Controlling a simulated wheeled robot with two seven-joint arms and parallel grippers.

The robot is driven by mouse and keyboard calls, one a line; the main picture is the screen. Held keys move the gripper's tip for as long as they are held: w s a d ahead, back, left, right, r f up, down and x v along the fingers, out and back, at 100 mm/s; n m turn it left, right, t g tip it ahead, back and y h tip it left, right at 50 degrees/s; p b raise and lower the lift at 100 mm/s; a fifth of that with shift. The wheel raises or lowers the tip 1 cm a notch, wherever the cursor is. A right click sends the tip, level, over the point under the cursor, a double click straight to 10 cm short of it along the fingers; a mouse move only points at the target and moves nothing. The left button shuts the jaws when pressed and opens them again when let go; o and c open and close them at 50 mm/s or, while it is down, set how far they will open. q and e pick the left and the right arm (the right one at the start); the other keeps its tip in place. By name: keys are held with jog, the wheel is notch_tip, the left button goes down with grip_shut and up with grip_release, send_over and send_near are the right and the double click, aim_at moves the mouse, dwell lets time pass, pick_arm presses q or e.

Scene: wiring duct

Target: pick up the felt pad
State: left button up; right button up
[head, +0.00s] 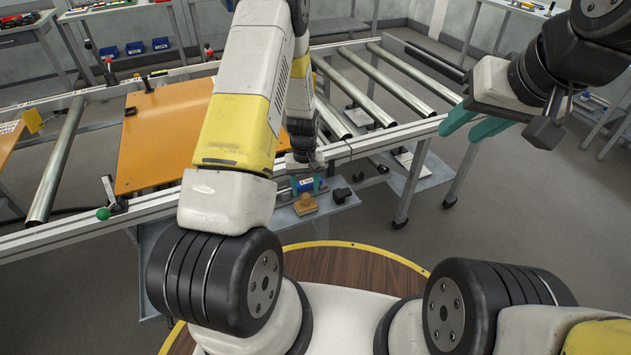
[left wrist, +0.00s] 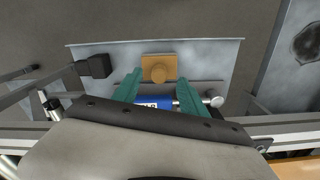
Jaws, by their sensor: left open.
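I cannot tell how high the fingers are above the shelf.
A blue labelled cylinder (left wrist: 152,102) lies close to the pad, partly behind my left gripper. A black block (left wrist: 95,66) stands on the shelf to the left. The conveyor's metal rail (head: 385,135) runs just behind the shelf. An orange board (head: 160,135) lies on the rollers.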

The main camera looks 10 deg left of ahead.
aim_at(306, 195)
pick_arm(q)
jog(key=f, duration=0.4)
jog(key=shift+w+f, duration=0.25)
jog(key=shift+f, duration=0.05)
grip_shut()
